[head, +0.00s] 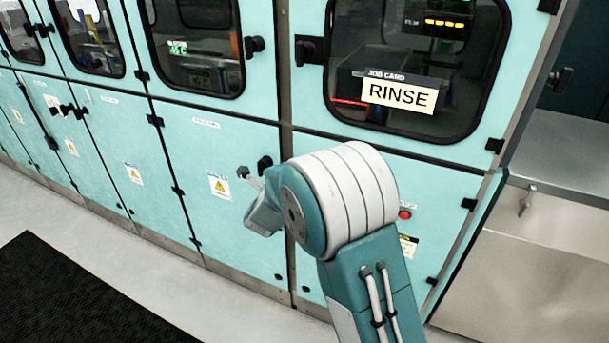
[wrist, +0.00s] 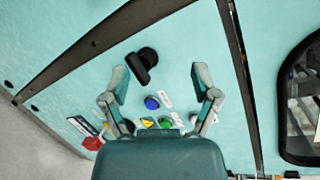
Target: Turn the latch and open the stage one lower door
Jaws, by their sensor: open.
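The black latch (wrist: 143,64) is on a teal lower door panel (wrist: 180,30) in the wrist view. My gripper (wrist: 158,74) is open there, its fingers spread towards the panel. The latch appears beyond the gap between the fingertips, nearer the left finger, with nothing held. In the head view my arm covers much of the lower right door (head: 350,275) and hides most of my gripper. A black latch (head: 264,165) shows just above my wrist there. I cannot tell if it is the same one. The lower doors look shut.
Blue (wrist: 152,103) and green (wrist: 165,123) buttons sit near the latch, partly behind my gripper. A red button (head: 404,214) is right of my arm. A RINSE card (head: 400,94) is on the window above. A dark mat (head: 80,295) lies on the floor at lower left.

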